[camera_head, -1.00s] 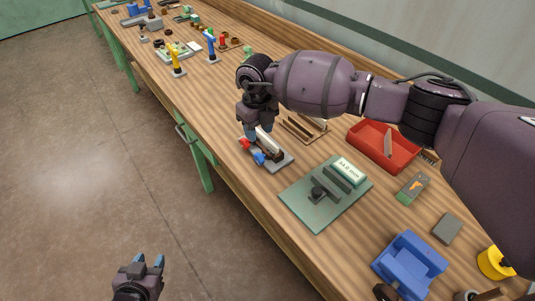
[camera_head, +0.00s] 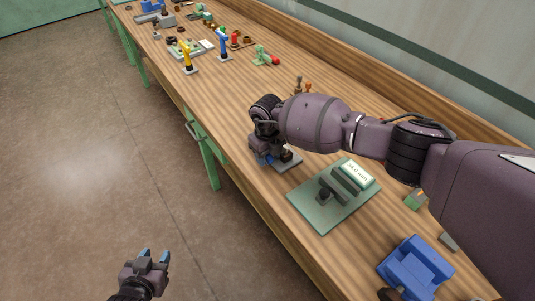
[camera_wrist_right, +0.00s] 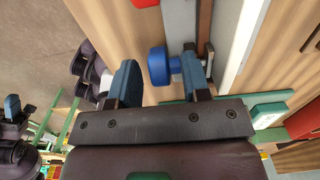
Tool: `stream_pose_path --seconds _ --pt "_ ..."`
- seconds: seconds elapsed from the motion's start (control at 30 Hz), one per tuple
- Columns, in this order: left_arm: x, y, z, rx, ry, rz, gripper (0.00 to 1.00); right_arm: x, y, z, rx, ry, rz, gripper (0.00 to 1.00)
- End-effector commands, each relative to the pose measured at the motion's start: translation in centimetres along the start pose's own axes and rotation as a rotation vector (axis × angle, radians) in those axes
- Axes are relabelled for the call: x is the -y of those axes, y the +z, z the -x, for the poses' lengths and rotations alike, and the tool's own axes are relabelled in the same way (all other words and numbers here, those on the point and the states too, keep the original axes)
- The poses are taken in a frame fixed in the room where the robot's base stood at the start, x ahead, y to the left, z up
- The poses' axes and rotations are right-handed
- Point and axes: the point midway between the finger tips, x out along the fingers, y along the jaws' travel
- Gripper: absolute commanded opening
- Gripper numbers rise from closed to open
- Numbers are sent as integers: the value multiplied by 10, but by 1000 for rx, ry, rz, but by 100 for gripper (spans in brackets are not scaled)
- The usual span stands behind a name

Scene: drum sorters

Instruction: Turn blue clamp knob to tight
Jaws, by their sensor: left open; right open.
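In the right wrist view the blue clamp knob (camera_wrist_right: 158,66) lies between the fingertips of my right gripper (camera_wrist_right: 160,80), which is open. A gap shows between the knob and the left finger; I cannot tell whether the right finger touches its stem. A red knob (camera_wrist_right: 145,3) is at the top edge. In the head view my right gripper (camera_head: 264,160) is low over the clamp's grey base plate (camera_head: 291,163) and hides most of the clamp. I cannot make out the knob there. My left gripper (camera_head: 154,257) is open and empty over the floor, away from the bench.
A green plate (camera_head: 310,208) with a dark knob and a display stands in front of the clamp. A blue fixture (camera_head: 415,268) is nearer. Yellow (camera_head: 188,60) and blue (camera_head: 223,46) upright tools stand further back.

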Motion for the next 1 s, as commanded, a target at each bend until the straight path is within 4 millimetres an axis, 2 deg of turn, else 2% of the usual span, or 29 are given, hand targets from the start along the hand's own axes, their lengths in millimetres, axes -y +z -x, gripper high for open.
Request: stream_pose_path --seconds 0.13,0.4,0.43,0.77,1.0 --pt "0 -1 0 -1 0 0 43 0 0 0 0 0 0 43" --pt "0 -1 0 -1 0 0 43 0 0 0 0 0 0 2" --pt "0 -1 0 -1 0 0 43 0 0 0 0 0 0 0" --pt "0 0 4 5 -1 1 43 0 -2 1 46 1 -1 0" --pt "1 -3 7 8 -2 2 43 0 -5 0 190 2 1 0"
